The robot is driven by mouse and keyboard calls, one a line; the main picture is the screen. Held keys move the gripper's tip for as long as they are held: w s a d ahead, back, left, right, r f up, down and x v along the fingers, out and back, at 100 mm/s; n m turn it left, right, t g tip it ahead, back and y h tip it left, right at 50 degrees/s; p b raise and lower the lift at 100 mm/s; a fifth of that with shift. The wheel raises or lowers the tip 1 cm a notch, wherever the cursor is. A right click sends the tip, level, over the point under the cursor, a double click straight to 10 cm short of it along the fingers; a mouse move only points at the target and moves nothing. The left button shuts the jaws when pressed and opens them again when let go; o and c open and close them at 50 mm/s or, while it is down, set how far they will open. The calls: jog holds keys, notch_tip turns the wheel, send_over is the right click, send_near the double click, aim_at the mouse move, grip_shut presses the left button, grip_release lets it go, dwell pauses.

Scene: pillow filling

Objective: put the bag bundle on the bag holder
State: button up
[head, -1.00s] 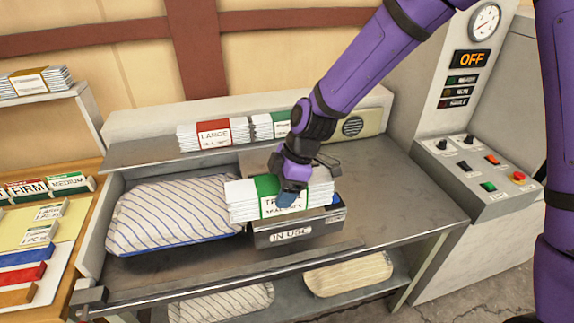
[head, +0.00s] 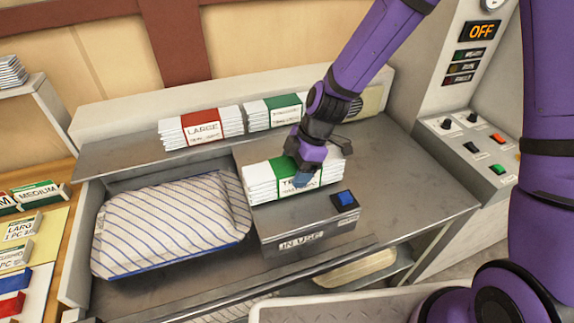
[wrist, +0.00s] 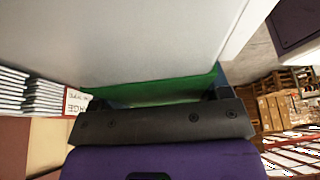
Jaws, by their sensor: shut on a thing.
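The bag bundle (head: 265,184) is a stack of white bags with a green band around its middle. My gripper (head: 304,178) is shut on it from above, at the band. In the wrist view the white bag surface (wrist: 120,40) and green band (wrist: 160,92) fill the space by the jaws. The bundle is level over the rear top of a grey metal box marked "IN USE" (head: 300,243), which I take as the bag holder. I cannot tell if the bundle touches the box. A blue button (head: 346,198) sits on the box's front right.
A red-banded "LARGE" bundle (head: 201,129) and another green-banded bundle (head: 274,110) stand on the back ledge. A striped pillow (head: 172,225) lies left of the box. A control panel (head: 470,150) reading "OFF" above is at right. The bench top right of the box is clear.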

jog(key=shift+d+f, duration=0.1)
jog(key=shift+f, duration=0.15)
jog(key=shift+f, duration=0.1)
jog(key=o, duration=1.2)
jog(key=v, duration=1.2)
jog(key=shift+d, duration=0.1)
